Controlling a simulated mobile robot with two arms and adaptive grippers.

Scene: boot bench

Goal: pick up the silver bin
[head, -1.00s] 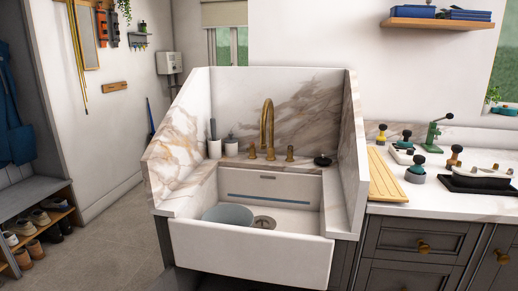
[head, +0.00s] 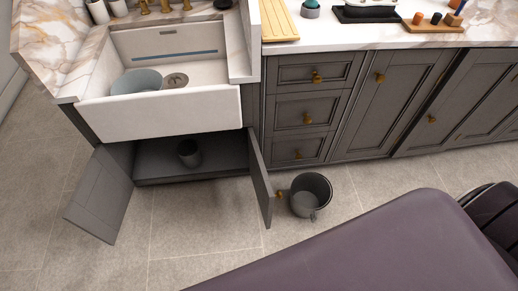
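A round grey bin (head: 309,207) stands on the tiled floor in the head view, just right of the open right door of the sink cabinet. Its top is open and the inside looks dark and empty. A small tab or handle shows on its near side. It looks like the silver bin, though its colour reads as grey. A smaller dark grey container (head: 189,154) stands inside the open cabinet under the sink. Neither of my grippers is in view.
The left cabinet door (head: 99,195) and right cabinet door (head: 260,178) stand open over the floor. Grey drawers (head: 300,122) rise behind the bin. The floor (head: 190,225) in front of the cabinet is clear. My own body fills the lower right.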

